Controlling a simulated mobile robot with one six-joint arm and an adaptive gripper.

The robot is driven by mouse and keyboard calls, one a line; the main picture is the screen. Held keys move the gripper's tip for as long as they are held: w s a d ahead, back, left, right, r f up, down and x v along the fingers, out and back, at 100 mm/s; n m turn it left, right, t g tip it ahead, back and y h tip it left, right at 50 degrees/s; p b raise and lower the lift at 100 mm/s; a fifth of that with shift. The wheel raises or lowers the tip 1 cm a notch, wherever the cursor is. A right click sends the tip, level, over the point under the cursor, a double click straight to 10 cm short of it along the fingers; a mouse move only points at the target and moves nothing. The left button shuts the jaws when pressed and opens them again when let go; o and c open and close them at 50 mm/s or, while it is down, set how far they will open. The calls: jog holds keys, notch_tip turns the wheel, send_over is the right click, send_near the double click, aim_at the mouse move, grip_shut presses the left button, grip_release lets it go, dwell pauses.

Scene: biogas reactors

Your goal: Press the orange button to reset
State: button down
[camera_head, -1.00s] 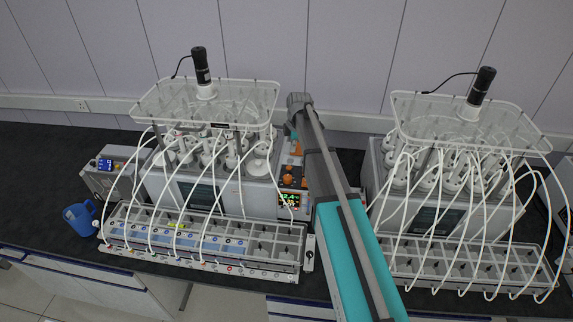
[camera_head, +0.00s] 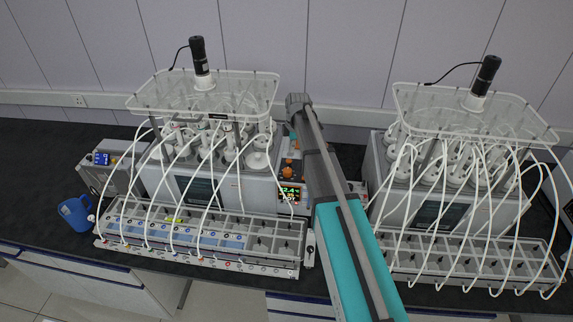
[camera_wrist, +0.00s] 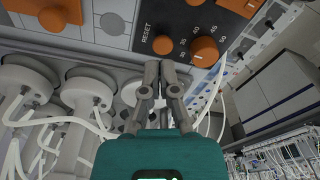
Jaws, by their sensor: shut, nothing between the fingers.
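In the wrist view a small round orange button (camera_wrist: 163,44) sits on a dark panel beside the printed word RESET. A larger orange knob (camera_wrist: 205,50) with a number scale is just right of it. My gripper (camera_wrist: 162,66) is shut and empty, its fingertips just below the button in the picture. I cannot tell whether they touch the panel. In the head view the control box with its lit display (camera_head: 289,193) stands beside the left reactor unit, partly hidden by my arm. My gripper is not clearly visible there.
The left reactor unit (camera_head: 205,190) and right reactor unit (camera_head: 440,205) carry clear top plates (camera_head: 470,112) and many white tubes. A blue jug (camera_head: 76,215) stands at the left bench edge. White vessel caps and tubes (camera_wrist: 85,90) lie close to my gripper's left.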

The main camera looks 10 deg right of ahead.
aim_at(290, 159)
jog(key=shift+a+f+b, duration=0.2)
jog(key=shift+f+b, duration=1.1)
jog(key=shift+f, duration=0.35)
jog(key=shift+f+b, duration=0.95)
jog(key=shift+b, duration=0.05)
jog(key=shift+r, duration=0.1)
jog(key=shift+d+r+p, duration=0.25)
jog(key=shift+d+p, duration=0.1)
jog(key=shift+d, duration=0.15)
jog(key=shift+d+r+p, duration=0.25)
jog(key=shift+d+p, duration=0.05)
jog(key=shift+d, duration=0.75)
